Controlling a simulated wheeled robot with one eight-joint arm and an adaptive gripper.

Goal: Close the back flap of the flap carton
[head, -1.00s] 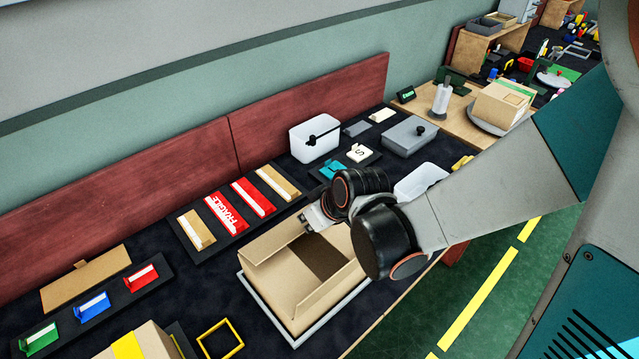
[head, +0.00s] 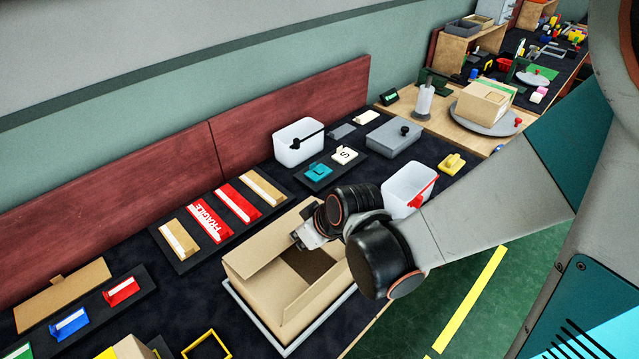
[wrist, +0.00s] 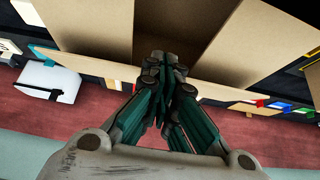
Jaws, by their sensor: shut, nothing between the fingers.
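The tan flap carton (head: 252,288) sits in a grey tray (head: 288,349) near the front edge of the bench. Its back flap (head: 268,240), on the side facing the red backboard, is raised and tilted. The side flaps lie inward, leaving a dark opening (head: 312,263) between them; this gap also shows in the wrist view (wrist: 165,25). My gripper (head: 300,240) is at the carton's back side, by the back flap. In the wrist view my gripper (wrist: 165,62) has its fingers together and empty, over the carton's back edge. Whether they touch the flap I cannot tell.
A rack of cartons and red FRAGILE pieces (head: 215,222) lies behind the carton. A white bin with a red piece (head: 403,190) stands to the right. A yellow square frame (head: 206,345) lies at front left. The red backboard (head: 290,110) borders the bench.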

